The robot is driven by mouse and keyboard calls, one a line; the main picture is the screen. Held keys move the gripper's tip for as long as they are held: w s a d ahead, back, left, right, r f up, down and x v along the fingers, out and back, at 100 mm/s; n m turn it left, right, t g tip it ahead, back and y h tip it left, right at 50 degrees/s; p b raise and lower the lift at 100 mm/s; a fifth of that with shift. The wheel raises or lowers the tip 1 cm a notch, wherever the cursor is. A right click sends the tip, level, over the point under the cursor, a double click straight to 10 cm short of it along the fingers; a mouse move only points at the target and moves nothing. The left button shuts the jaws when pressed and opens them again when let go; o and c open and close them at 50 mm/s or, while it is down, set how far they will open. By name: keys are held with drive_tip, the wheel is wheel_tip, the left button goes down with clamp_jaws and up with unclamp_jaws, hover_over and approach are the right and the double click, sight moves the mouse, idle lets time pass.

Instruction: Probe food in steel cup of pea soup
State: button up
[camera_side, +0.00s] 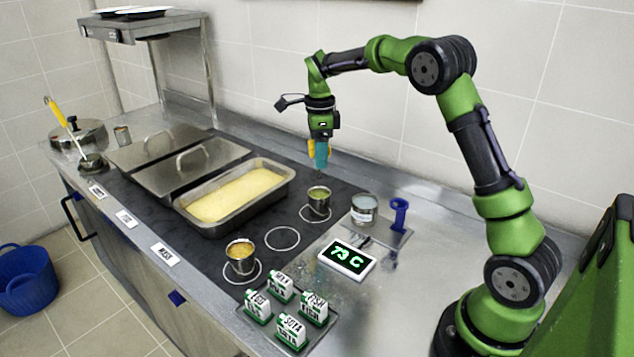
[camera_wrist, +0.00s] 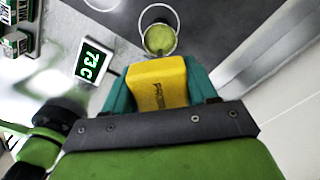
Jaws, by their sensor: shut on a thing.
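The steel cup of green pea soup (camera_side: 319,194) stands upright inside a white ring on the dark counter mat. It also shows in the wrist view (camera_wrist: 160,38), just past the probe's handle. My gripper (camera_side: 320,158) is above this cup, pointing down. It is shut on a yellow probe handle (camera_wrist: 158,86), held between teal fingers. The probe's thin tip is too fine to make out, so I cannot tell whether it is in the soup. A white display (camera_side: 347,259) reads 73 C in green; it also shows in the wrist view (camera_wrist: 93,62).
A second steel cup with yellow soup (camera_side: 241,254) stands in a front ring; an empty ring (camera_side: 283,238) lies between. A tin (camera_side: 364,208) and blue holder (camera_side: 399,212) stand right on a tray. Labelled cards (camera_side: 292,330) stand in front. A food pan (camera_side: 235,200) is left.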

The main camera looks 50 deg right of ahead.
sight(319, 177)
drive_tip(key=shift+f, duration=3.7)
idle(1.7)
drive_tip(key=shift+r, duration=4.45)
